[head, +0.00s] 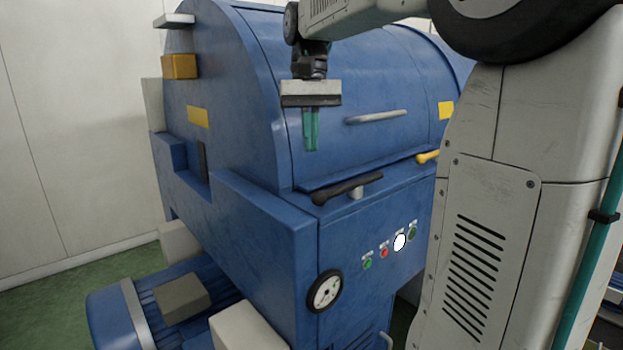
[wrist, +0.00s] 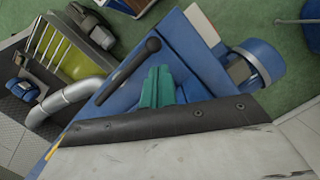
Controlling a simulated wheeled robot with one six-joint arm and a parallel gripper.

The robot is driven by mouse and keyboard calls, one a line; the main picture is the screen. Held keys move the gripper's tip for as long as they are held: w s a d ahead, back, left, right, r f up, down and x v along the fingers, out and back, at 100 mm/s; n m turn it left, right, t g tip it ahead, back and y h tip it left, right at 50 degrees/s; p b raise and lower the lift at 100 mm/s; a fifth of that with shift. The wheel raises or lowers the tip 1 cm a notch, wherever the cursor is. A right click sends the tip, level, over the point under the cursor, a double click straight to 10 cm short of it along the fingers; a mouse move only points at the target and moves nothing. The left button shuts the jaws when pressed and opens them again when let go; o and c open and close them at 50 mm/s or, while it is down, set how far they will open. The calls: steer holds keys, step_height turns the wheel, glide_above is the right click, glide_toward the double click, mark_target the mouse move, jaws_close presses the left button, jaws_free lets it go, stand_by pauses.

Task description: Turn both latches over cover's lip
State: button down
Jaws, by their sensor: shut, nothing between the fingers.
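The blue curved cover (head: 345,75) is down on the blue machine, with a grey bar handle (head: 376,117) on its front. Its lip (head: 312,184) runs along the lower front edge. A black latch (head: 346,188) on a short grey pivot lies roughly along the front just below the lip; I cannot tell whether it overlaps it. It also shows in the wrist view (wrist: 123,76), ending in a round knob. A yellow latch (head: 428,156) is farther right, partly hidden by my arm. My gripper (head: 311,146) is shut and empty, pointing down above the black latch, apart from it.
Below the latches are coloured buttons (head: 384,253) and a round dial (head: 325,291). A blue motor (head: 110,312) stands at lower left on the green floor. In the wrist view, a grey pipe (wrist: 72,96) and a green-filled trough (wrist: 60,52) lie left of the machine.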

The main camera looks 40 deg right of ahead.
steer(key=shift+w+d+r+m, duration=0.15)
steer(key=shift+w+d+r, duration=0.1)
steer(key=shift+w+d, duration=0.3)
steer(key=shift+w+d+r+m, duration=0.2)
steer(key=shift+w+d, duration=0.25)
steer(key=shift+d, duration=0.2)
steer(key=shift+f, duration=0.15)
steer(key=f, duration=0.3)
steer(key=s+a+f, duration=0.1)
steer(key=f, duration=0.2)
steer(key=s+f, duration=0.1)
steer(key=f, duration=0.2)
steer(key=shift+a+f, duration=0.15)
steer(key=shift+f, duration=0.1)
